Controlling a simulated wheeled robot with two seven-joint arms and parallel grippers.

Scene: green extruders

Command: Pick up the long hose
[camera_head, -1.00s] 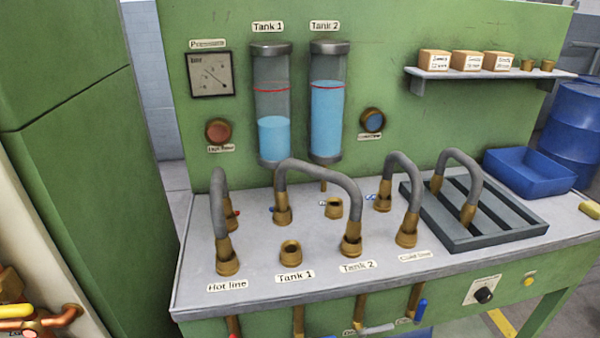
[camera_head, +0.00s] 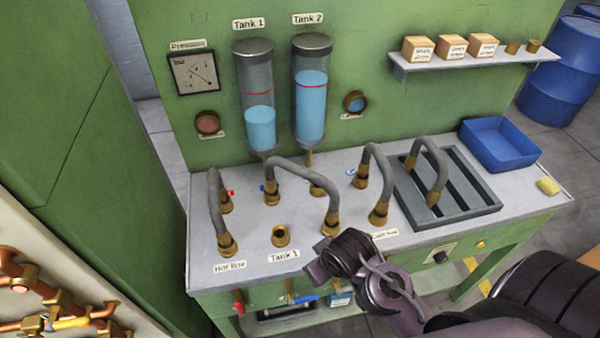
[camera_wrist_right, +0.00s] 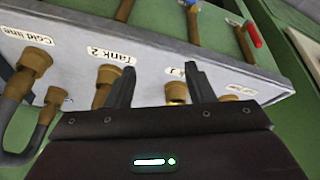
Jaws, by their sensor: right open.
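The long grey hose (camera_head: 300,169) arches over the bench from a brass fitting at the back left to one at the front, near Tank 2's place. Both ends sit in brass fittings. My right arm reaches in from the lower right and covers the Tank 2 label; its dark end is in front of the bench edge, fingers not clear there. In the right wrist view my right gripper (camera_wrist_right: 160,86) is open and empty, its two fingers apart. The brass end by the Tank 2 label (camera_wrist_right: 105,78) shows beyond the left finger. My left gripper is out of view.
Shorter hoses stand at the hot line (camera_head: 214,202) and cold line (camera_head: 384,170). Another hose (camera_head: 440,155) stands on the slatted rack (camera_head: 478,205). An empty brass socket (camera_head: 281,237) stands by Tank 1. A blue bin (camera_head: 499,142) and yellow sponge (camera_head: 548,186) are right.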

